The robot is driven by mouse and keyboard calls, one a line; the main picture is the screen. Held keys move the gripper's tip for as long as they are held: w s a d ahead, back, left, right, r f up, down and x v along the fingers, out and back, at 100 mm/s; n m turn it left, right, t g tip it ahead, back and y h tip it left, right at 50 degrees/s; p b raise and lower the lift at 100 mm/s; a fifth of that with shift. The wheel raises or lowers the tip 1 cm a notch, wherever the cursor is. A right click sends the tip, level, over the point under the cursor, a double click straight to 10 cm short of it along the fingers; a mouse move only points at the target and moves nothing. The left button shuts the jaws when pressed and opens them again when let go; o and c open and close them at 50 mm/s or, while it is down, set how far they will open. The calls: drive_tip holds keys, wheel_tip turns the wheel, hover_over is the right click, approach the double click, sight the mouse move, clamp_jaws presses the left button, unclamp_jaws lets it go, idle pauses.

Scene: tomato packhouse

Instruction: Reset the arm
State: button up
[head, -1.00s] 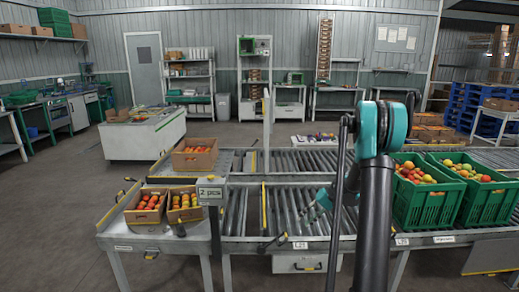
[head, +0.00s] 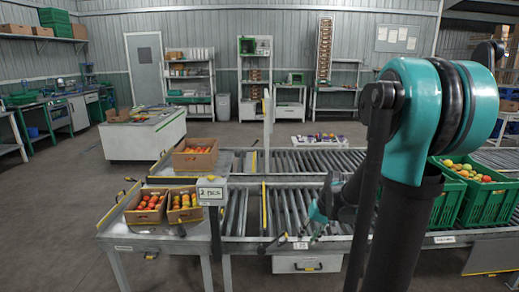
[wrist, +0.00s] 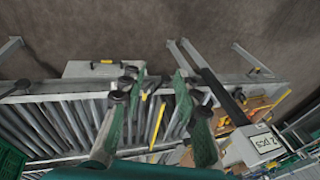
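My arm rises at the right of the head view, its large teal joint covering part of the green crates. My gripper (head: 318,211) hangs low over the roller conveyor (head: 287,207), left of the dark arm links, and is small and partly hidden there. In the wrist view my gripper (wrist: 156,82) shows two green fingers spread apart with nothing between them. Below them are the rollers, the conveyor's front rail and the floor.
Two cardboard boxes of tomatoes (head: 147,216) (head: 184,217) stand at the conveyor's left end beside a "2 pcs" sign (head: 211,192). Another tomato box (head: 195,163) sits behind. A green crate (head: 487,201) stands at right. The floor (head: 60,220) at left is clear.

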drive_tip(key=s+d+f+t+h, duration=0.2)
drive_tip(key=s+h, duration=0.1)
drive_tip(key=s, duration=1.1)
drive_tip(key=shift+s+f+n, duration=0.2)
drive_tip(key=shift+s+n, duration=0.15)
drive_tip(key=shift+n, duration=0.05)
